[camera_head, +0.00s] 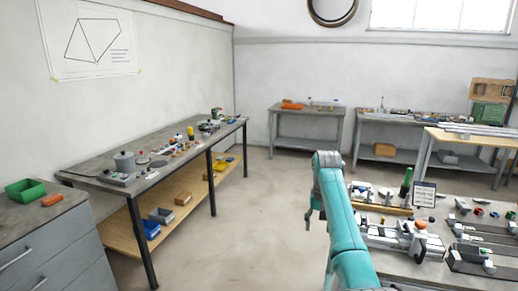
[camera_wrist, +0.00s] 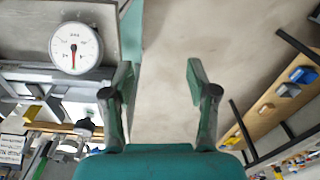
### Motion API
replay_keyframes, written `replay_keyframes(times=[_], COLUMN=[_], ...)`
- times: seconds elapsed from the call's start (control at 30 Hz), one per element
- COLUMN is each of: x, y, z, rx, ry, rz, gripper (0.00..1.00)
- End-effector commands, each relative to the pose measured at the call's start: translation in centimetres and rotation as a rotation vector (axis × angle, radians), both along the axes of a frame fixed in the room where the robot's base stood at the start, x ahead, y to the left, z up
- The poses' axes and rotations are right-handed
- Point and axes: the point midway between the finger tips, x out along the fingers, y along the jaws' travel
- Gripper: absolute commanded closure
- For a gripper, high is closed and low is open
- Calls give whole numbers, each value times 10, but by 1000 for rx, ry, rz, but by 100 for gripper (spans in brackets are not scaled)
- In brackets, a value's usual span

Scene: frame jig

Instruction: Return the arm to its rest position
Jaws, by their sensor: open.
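My arm (camera_head: 346,232) is teal and rises in the middle of the head view, with its bend at the top beside the right-hand workbench. My gripper (camera_wrist: 157,78) shows in the wrist view with its two fingers wide apart and nothing between them. Bare floor lies behind the gap. In the head view the gripper is mostly hidden behind the arm.
A workbench (camera_head: 458,205) with jigs, clamps and a small sign (camera_head: 424,194) stands close right of my arm. A round dial gauge (camera_wrist: 75,48) is left of my fingers. A long bench (camera_head: 92,168) stands left. The floor (camera_head: 262,215) between is clear.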

Motion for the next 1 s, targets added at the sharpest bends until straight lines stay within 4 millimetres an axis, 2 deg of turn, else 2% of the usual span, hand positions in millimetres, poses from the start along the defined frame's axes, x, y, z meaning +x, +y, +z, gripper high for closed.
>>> replay_keyframes(times=[0.27,0.57,0.77,1.0], x=[-6,-31,-60,-112], y=[0,1,2,3], z=[-66,-172,-238,-310], rx=[-1,-5,-7,-12], ry=[-55,-161,-237,-342], rz=[7,21,31,43], gripper=[42,42,42,42])
